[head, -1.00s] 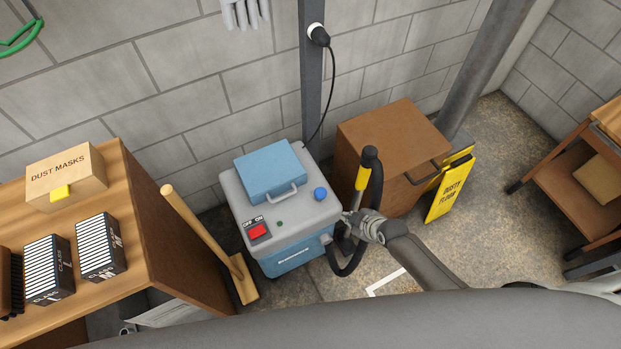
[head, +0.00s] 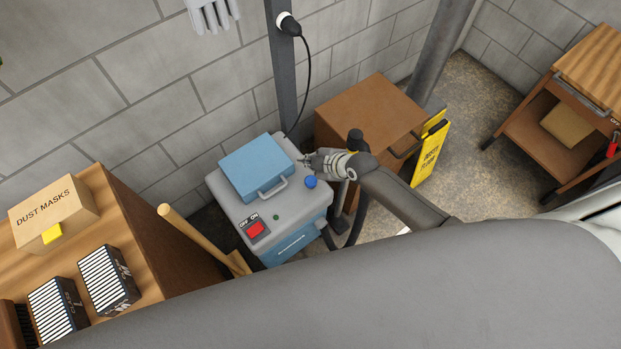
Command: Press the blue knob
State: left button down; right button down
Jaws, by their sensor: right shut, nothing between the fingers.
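The blue knob (head: 310,182) is a small round cap on the top right of a grey and blue machine (head: 231,209). My right gripper (head: 304,160) is shut and empty. In the picture it lies just above the knob, close to the machine's right back edge. I cannot tell from this view how high it is over the machine top. The machine top also carries a blue lid with a handle (head: 257,167), a red switch (head: 256,229) marked OFF and ON, and a small green light (head: 276,217). My left gripper is not in view.
A brown cabinet (head: 370,112) and a yellow floor sign (head: 430,155) stand right of the machine. A wooden bench (head: 130,222) with a dust mask box (head: 53,212) is at left, with a broom (head: 197,234) beside it. A black cable (head: 306,90) hangs behind.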

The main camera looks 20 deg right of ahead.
aim_at(306, 181)
jog(key=shift+f+b, duration=3.9)
jog(key=shift+f, duration=0.5)
jog(key=shift+f, duration=0.15)
jog(key=shift+f+b, duration=0.3)
jog(key=shift+b, duration=0.1)
jog(key=shift+f+b, duration=1.15)
jog(key=shift+f, duration=0.25)
jog(key=shift+s+r, duration=0.1)
jog(key=shift+r+p, duration=1.55)
jog(key=shift+r, duration=0.15)
jog(key=shift+r, duration=0.1)
